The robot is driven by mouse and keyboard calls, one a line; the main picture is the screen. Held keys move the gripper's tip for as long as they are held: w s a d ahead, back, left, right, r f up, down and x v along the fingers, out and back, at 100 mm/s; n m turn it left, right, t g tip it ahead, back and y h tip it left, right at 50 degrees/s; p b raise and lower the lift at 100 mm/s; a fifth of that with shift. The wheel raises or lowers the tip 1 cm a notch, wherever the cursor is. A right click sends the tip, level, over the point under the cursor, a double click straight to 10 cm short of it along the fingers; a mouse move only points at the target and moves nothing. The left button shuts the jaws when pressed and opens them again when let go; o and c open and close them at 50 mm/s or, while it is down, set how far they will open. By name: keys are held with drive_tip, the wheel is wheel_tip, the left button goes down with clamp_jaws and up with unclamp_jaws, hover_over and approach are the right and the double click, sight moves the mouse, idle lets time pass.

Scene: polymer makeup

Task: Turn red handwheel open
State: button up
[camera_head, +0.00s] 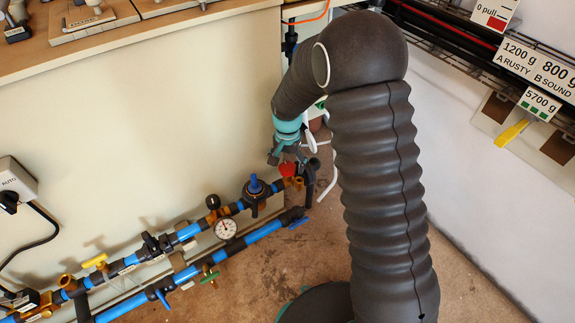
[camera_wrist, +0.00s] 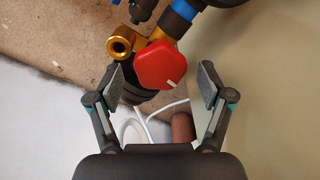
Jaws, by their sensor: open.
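The red handwheel (camera_wrist: 161,66) shows in the wrist view on a brass valve body (camera_wrist: 121,45), with a pale mark near its lower right edge. My gripper (camera_wrist: 160,85) is open, with one finger to the left of the handwheel and one to the right. Neither finger appears to touch it. In the head view the handwheel (camera_head: 287,169) is partly hidden by my gripper (camera_head: 284,158), at the right end of the upper blue pipe.
Two blue pipes (camera_head: 262,230) run along the wall with a gauge (camera_head: 226,229), a blue-knobbed regulator (camera_head: 255,188) and a yellow lever (camera_head: 95,261). A black elbow pipe (camera_head: 310,180) stands close to the right of my gripper. The brown floor in front is clear.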

drive_tip(key=shift+f, duration=0.3)
drive_tip(key=c, duration=1.2)
drive_tip(key=shift+o, duration=0.2)
drive_tip(key=shift+n, duration=0.3)
drive_tip(key=n, duration=0.9)
drive_tip(key=shift+n, duration=2)
